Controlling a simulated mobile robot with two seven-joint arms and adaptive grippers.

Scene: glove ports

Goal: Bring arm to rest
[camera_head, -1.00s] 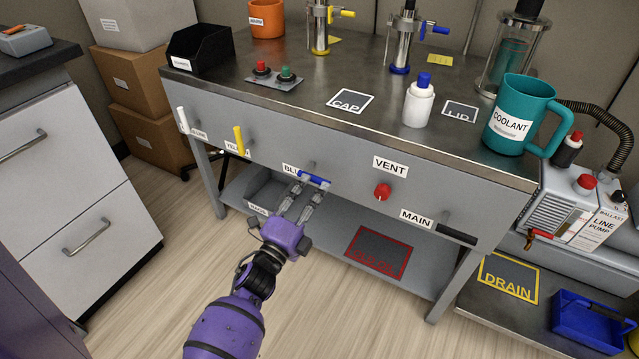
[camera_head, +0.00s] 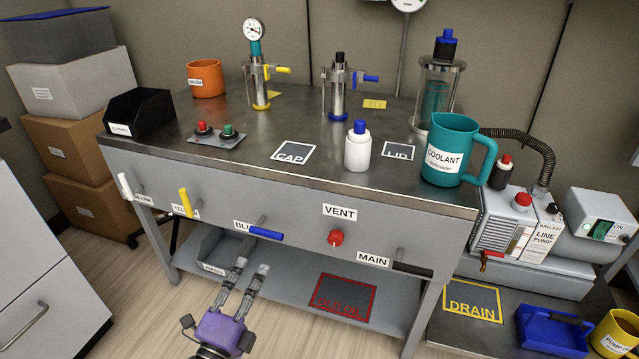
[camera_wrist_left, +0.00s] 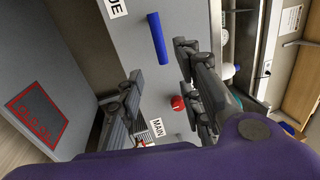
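My left gripper (camera_head: 251,266) is below and in front of the blue valve handle (camera_head: 266,233) on the bench's front panel. Its two fingers are apart with nothing between them. In the left wrist view the open fingers (camera_wrist_left: 157,62) point at the panel, and the blue handle (camera_wrist_left: 158,38) lies ahead, apart from them. The blue handle lies roughly level, pointing right and slightly down, and partly covers its label. My right gripper is in neither view.
The white handle (camera_head: 124,187) and yellow handle (camera_head: 186,202) hang down at left. The red VENT knob (camera_head: 336,237) and black MAIN handle (camera_head: 412,270) are at right. A lower shelf (camera_head: 290,290) runs under the panel. The floor in front is clear.

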